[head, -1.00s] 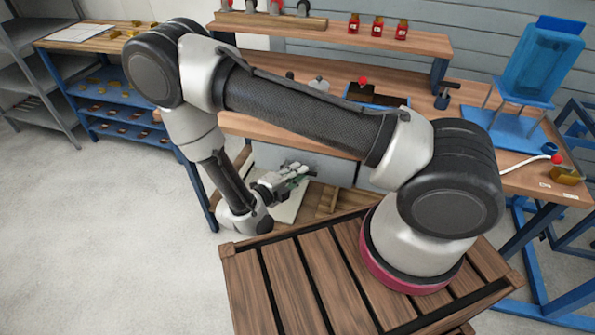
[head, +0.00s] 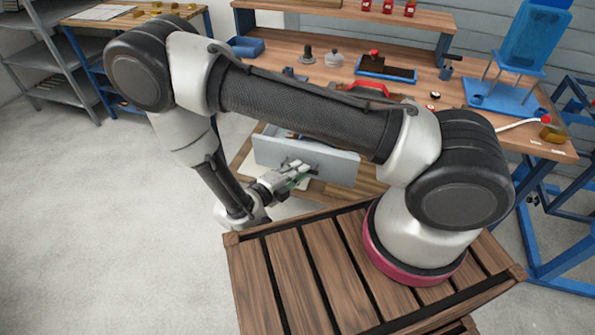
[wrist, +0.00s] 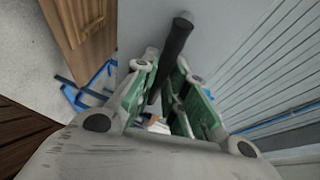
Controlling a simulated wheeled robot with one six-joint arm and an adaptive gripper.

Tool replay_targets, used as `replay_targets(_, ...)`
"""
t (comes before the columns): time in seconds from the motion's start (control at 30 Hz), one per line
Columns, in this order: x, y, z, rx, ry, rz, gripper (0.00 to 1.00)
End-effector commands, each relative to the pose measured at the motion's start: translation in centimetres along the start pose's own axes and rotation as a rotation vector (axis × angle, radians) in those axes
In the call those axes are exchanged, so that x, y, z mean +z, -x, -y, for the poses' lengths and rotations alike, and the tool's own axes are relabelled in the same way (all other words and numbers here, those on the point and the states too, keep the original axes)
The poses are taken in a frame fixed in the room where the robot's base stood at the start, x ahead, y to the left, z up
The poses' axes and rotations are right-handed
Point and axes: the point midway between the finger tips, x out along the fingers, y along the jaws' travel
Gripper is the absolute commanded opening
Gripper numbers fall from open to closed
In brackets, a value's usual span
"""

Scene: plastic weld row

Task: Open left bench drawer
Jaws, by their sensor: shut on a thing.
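The left bench drawer has a grey front (head: 335,168) and stands pulled out from under the bench top, with part of its inside showing behind the front. My gripper (head: 304,172) is at the outer face of the drawer front. In the wrist view a dark bar handle (wrist: 175,52) runs between the two green-padded fingers of my gripper (wrist: 165,92), which are shut on it. The drawer front fills much of the wrist view behind the handle. My arm hides part of the bench and drawer in the head view.
The wooden bench top (head: 290,55) carries a blue tray (head: 385,70), a red handle-shaped item (head: 368,87), a blue bin (head: 246,47) and a blue stand (head: 505,98). Metal shelves (head: 50,65) stand at the far left. The floor at left is clear.

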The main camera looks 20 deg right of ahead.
Motion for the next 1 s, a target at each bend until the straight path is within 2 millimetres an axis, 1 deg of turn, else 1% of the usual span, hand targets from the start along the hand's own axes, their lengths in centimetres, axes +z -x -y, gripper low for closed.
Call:
replay_targets(0.5, 0.03, 0.01, -0.07, 0.002, 0.0, 0.0, 0.0)
replay_targets(0.53, 0.03, 0.01, -0.07, 0.002, 0.0, 0.0, 0.19)
replay_targets(0.6, 0.03, 0.01, -0.06, 0.002, 0.0, 0.001, 0.32)
replay_targets(0.63, 0.03, 0.0, -0.06, 0.002, 0.0, 0.0, 0.35)
replay_targets(0.9, 0.01, 0.0, 0.01, 0.001, 0.0, 0.0, 0.35)
replay_targets(1.0, 0.0, 0.11, 0.53, 0.001, -0.001, 0.0, 0.35)
